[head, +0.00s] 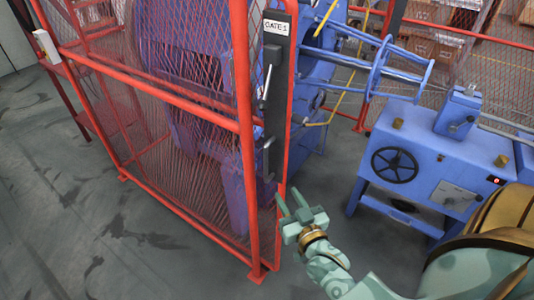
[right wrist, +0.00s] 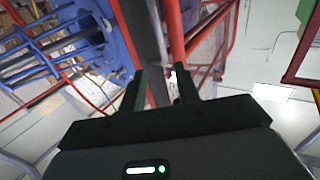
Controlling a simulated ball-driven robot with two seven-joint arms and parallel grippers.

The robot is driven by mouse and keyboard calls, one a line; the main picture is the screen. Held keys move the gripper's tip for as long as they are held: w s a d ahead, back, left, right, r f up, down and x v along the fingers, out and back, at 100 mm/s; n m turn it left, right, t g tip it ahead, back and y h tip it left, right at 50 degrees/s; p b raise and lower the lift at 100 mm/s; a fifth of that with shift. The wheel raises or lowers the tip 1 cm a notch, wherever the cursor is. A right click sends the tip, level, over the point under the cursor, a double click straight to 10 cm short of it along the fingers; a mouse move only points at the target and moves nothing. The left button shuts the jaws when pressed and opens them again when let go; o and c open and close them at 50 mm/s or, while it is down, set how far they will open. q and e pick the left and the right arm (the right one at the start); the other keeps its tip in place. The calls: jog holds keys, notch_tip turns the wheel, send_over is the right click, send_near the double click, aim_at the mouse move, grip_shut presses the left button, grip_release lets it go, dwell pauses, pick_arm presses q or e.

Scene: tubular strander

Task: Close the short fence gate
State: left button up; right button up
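The red mesh fence gate (head: 291,80) shows in the head view with a dark plate lettered "GATE 1" (head: 276,26) and a metal lever handle (head: 265,88) on it. It meets a red corner post (head: 243,110) of the mesh fence, and open space with blue machinery shows to its right. I cannot tell its exact angle. My right gripper (head: 289,195) is open and empty, close to the lower part of the gate's edge. In the right wrist view its fingers (right wrist: 167,78) point toward a red post (right wrist: 175,35); contact is unclear. My left gripper is out of view.
A blue machine cabinet with a black handwheel (head: 394,164) stands to the right of my right gripper. The grey floor (head: 60,220) left of the fence is clear.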

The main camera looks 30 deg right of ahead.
aim_at(267, 162)
jog(key=w+d, duration=0.1)
jog(key=w, duration=0.4)
jog(key=w+d+b, duration=0.1)
jog(key=w, duration=0.4)
jog(key=w+d+b, duration=0.1)
jog(key=w, duration=0.4)
jog(key=shift+w+f, duration=0.1)
jog(key=shift+w, duration=0.2)
grip_shut()
